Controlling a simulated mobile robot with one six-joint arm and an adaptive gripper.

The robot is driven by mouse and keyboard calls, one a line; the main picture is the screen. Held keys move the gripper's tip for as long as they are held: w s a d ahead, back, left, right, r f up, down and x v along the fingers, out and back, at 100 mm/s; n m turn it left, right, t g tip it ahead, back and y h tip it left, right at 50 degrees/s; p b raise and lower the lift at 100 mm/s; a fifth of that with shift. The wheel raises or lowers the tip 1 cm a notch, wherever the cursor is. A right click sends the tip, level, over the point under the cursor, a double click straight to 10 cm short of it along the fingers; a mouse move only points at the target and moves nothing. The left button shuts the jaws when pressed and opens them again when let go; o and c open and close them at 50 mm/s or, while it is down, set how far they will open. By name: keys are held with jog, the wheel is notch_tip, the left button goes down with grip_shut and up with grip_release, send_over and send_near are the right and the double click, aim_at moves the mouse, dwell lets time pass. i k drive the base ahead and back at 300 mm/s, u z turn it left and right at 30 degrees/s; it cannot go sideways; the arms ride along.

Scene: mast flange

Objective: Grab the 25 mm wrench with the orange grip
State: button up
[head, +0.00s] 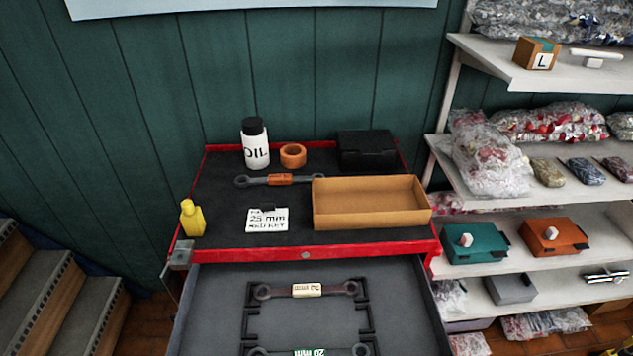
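A dark grey wrench with an orange grip (280,180) lies crosswise on the black top of a red tool cart (340,245). Any size marking on its grip is too small to read. The right end of the wrench reaches the back left corner of a cardboard tray. A white card (267,220) with "25 mm" and other lettering lies in front of the wrench. In the open drawer lie a wrench with a cream grip (306,290) and a wrench with a green label (308,352) reading "20 mm", partly cut off below. My gripper is not in view.
Behind the wrench stand an oil bottle (256,145), an orange tape roll (293,156) and a black box (366,150). The open cardboard tray (371,217) is at right, a yellow bottle (192,219) at front left. The drawer (210,305) juts forward.

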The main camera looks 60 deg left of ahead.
aim_at(284, 179)
jog(key=z, duration=1.15)
jog(key=i, duration=0.25)
jog(key=u, duration=3.75)
jog(key=i, duration=0.1)
jog(key=z, duration=0.75)
